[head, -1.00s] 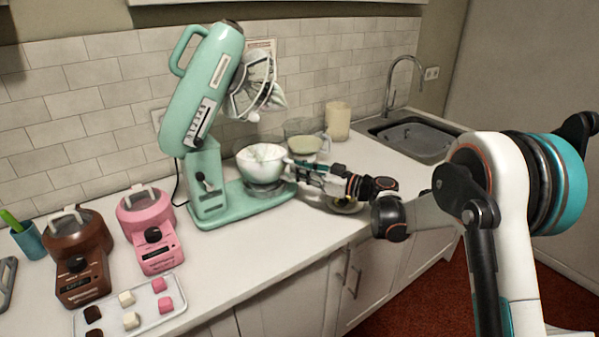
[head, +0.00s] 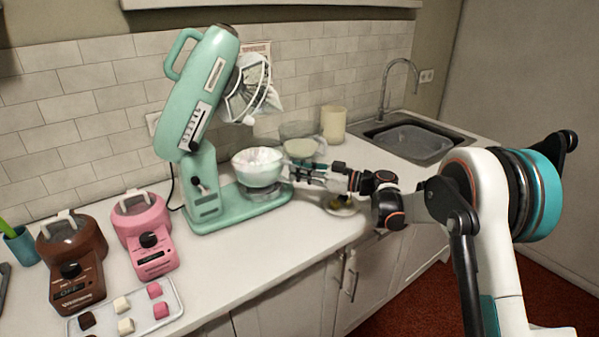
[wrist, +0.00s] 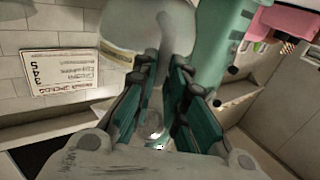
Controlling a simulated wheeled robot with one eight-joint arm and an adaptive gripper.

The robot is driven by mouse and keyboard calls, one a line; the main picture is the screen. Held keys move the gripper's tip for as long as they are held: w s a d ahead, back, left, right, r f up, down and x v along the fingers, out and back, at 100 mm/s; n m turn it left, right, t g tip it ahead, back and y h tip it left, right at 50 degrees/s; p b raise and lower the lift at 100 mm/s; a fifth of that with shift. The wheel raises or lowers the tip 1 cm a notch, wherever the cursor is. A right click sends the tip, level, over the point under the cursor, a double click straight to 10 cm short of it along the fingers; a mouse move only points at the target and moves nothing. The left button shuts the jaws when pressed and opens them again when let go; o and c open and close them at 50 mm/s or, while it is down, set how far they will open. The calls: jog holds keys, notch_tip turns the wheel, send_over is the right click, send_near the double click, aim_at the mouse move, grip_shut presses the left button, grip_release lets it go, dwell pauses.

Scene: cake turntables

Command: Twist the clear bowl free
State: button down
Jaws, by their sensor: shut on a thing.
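The clear bowl (head: 258,170) holds white and pinkish contents. It sits at the right end of the mint stand mixer's base (head: 205,208), under the tilted-up mixer head (head: 205,90). My gripper (head: 290,173) reaches in from the right and is shut at the bowl's right side. In the wrist view my gripper's dark green fingers (wrist: 160,105) close around a see-through greyish part, with the bowl (wrist: 135,25) above. The exact contact is blurred. The bowl's underside and its seat on the base are partly hidden.
A glass bowl with pale contents (head: 300,149) and a cream canister (head: 333,124) stand behind my gripper. A small yellowish item on a dish (head: 342,207) lies below my wrist. Brown (head: 72,262) and pink (head: 143,235) machines and a tray (head: 170,296) are at left.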

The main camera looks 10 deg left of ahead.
jog(key=shift+w+d+n+g, duration=0.2)
jog(key=shift+w+n+g, duration=0.5)
jog(key=shift+w+g, duration=0.2)
jog(key=c, duration=1.5)
grip_release()
jog(key=shift+c, duration=0.2)
